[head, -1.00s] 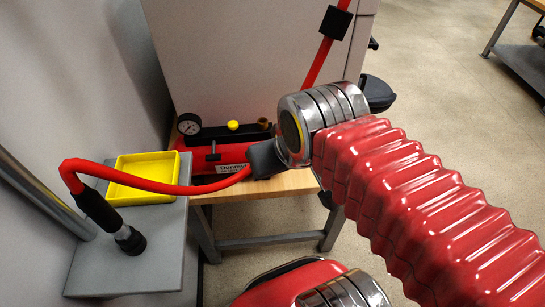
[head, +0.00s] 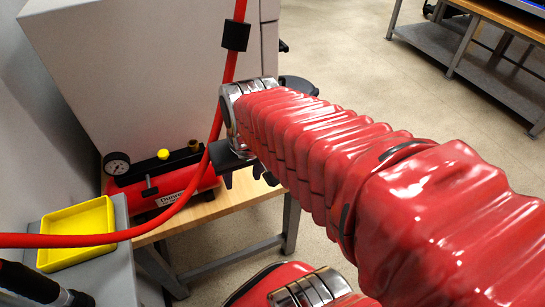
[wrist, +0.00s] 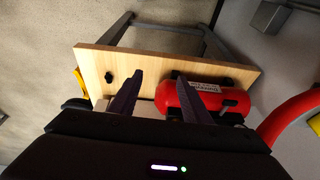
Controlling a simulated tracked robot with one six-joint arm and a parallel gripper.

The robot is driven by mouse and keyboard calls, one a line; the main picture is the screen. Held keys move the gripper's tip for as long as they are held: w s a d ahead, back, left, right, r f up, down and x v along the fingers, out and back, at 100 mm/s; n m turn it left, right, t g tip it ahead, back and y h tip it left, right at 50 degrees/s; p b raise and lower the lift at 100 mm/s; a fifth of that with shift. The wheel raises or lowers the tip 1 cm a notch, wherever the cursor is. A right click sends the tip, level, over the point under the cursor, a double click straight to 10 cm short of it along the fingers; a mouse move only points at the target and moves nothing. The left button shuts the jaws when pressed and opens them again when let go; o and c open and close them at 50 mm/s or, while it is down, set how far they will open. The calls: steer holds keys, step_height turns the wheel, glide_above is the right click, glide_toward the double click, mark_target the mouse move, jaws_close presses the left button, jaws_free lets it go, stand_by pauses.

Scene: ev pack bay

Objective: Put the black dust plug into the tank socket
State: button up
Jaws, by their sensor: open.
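The red tank (head: 160,196) lies on the wooden bench, with a gauge (head: 117,163), a yellow knob (head: 163,154) and a black block on top. It also shows in the wrist view (wrist: 176,97). I cannot make out the socket clearly now. A small black piece (wrist: 109,76), which looks like the dust plug, sits on the bare wood in the wrist view, left of the tank. My gripper (wrist: 160,74) is open and empty, its fingers above the bench between plug and tank. In the head view my gripper (head: 248,177) is right of the tank, and the plug is hidden.
The red hose (head: 218,110) passes in front of the tank and runs left. A yellow tray (head: 78,234) sits on a grey surface at left. A large pale cabinet (head: 140,70) rises behind the bench (head: 205,213). Bare wood lies around the plug.

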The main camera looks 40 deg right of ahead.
steer(key=w+d+f, duration=0.3)
steer(key=d, duration=0.4)
steer(key=w+d+f, duration=0.3)
steer(key=d+f, duration=0.1)
steer(key=d, duration=0.3)
steer(key=w+d+f+t, duration=0.1)
steer(key=w+d+f, duration=0.2)
steer(key=d, duration=0.5)
steer(key=shift+w+f+h, duration=0.3)
steer(key=shift+w, duration=0.1)
steer(key=shift+f, duration=0.1)
steer(key=shift+x, duration=4.25)
steer(key=shift+x, duration=2.6)
